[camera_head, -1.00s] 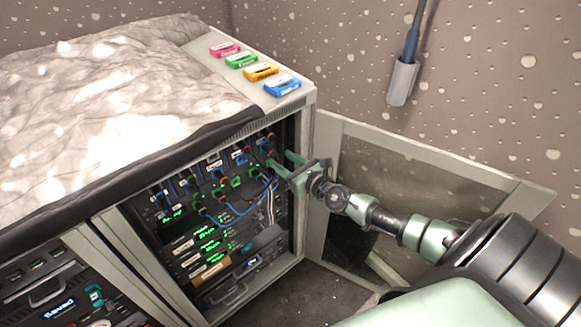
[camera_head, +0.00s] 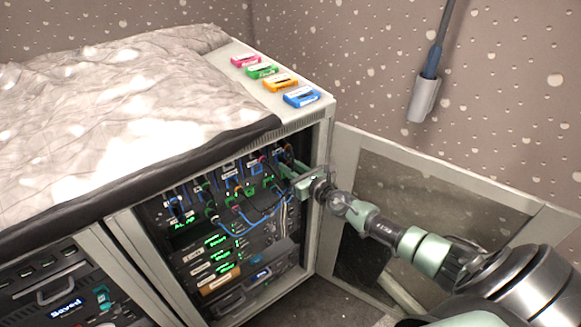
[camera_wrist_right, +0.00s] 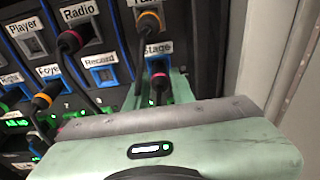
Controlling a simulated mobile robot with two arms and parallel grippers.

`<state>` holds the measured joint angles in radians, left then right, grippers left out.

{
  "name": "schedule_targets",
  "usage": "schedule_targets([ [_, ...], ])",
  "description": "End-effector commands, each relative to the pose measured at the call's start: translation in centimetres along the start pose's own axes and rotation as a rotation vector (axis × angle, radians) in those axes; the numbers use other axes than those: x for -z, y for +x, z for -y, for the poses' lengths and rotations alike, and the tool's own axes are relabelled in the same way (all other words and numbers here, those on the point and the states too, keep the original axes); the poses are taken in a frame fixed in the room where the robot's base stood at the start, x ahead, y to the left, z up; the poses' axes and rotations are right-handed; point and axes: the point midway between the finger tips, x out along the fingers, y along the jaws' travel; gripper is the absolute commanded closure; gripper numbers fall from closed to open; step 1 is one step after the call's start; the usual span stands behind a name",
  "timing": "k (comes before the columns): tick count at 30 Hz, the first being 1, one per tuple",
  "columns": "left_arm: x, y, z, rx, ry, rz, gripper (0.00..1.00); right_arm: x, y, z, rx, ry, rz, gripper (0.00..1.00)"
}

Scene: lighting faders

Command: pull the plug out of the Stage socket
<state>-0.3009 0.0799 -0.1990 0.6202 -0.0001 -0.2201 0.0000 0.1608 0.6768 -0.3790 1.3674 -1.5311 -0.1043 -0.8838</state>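The Stage socket (camera_wrist_right: 158,63) has a blue frame and sits under a white "Stage" label (camera_wrist_right: 158,47) in the right wrist view. A dark plug with a pink-red ring (camera_wrist_right: 159,82) is in it, with its cable running down behind my gripper body. My right gripper (camera_wrist_right: 158,88) is at this socket, its pale green fingers on either side of the plug with some gap showing. In the head view my right gripper (camera_head: 290,176) reaches into the upper right of the open rack, where the plug is hard to make out. My left gripper is not in view.
Close by are the Radio plug (camera_wrist_right: 70,40), an orange-ringed plug (camera_wrist_right: 148,22) above Stage and the empty Record socket (camera_wrist_right: 102,74). The rack's side wall is close on the right. The open door (camera_head: 400,190) stands beside my right arm. Coloured cassettes (camera_head: 280,83) lie on top.

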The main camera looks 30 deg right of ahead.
Motion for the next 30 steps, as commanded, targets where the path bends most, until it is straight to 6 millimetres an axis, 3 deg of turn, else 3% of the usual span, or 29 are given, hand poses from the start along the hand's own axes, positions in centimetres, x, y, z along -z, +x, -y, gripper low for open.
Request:
schedule_targets([
  [11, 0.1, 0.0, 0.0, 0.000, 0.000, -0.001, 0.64, 0.1, -0.4, 0.0, 0.000, 0.000, -0.002, 1.00],
  [30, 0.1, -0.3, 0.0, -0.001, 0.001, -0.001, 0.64, 0.6, -3.5, 0.1, 0.000, -0.001, -0.001, 1.00],
])
